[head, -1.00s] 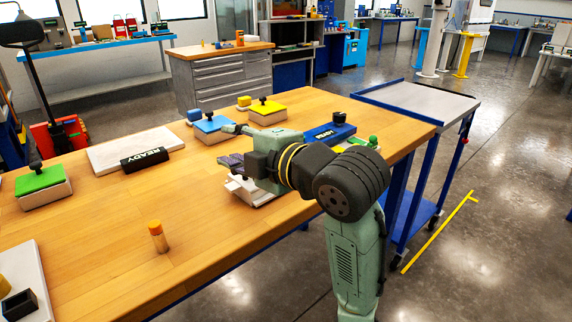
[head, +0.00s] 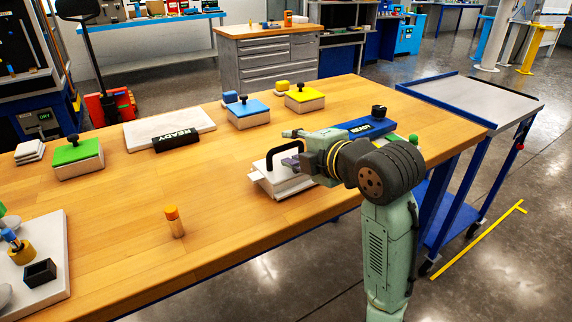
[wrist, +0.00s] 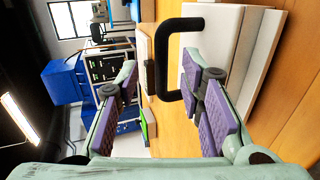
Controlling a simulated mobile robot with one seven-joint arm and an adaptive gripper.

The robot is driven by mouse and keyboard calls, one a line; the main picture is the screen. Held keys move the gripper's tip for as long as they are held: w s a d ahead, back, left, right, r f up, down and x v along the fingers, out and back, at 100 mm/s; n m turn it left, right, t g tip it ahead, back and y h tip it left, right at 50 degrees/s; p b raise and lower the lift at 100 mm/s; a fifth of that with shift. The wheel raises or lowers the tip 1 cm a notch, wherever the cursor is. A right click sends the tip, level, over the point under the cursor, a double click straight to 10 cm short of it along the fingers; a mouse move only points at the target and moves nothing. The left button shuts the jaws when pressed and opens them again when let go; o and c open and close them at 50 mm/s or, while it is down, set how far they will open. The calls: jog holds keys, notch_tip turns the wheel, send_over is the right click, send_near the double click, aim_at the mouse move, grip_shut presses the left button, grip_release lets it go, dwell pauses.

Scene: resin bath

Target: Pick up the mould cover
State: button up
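The mould cover (head: 272,184) appears to be the white slab with a black bar handle, lying on the workbench near its front edge. In the wrist view the cover (wrist: 222,35) fills the upper right, and its black handle (wrist: 163,60) stands out to the left. My gripper (head: 293,160) is beside the handle in the head view. In the wrist view my gripper (wrist: 160,88) is open, with purple pads wide apart. The handle shows beyond the fingertips, nearer the right finger, and nothing is held. Whether the handle touches a pad I cannot tell.
A blue-edged cart (head: 480,98) stands at the right.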

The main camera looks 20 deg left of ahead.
aim_at(287, 147)
jog(key=x, duration=0.3)
jog(key=shift+a+f, duration=0.15)
jog(key=shift+f, duration=0.05)
grip_shut()
jog(key=shift+r, duration=0.1)
dwell(0.8)
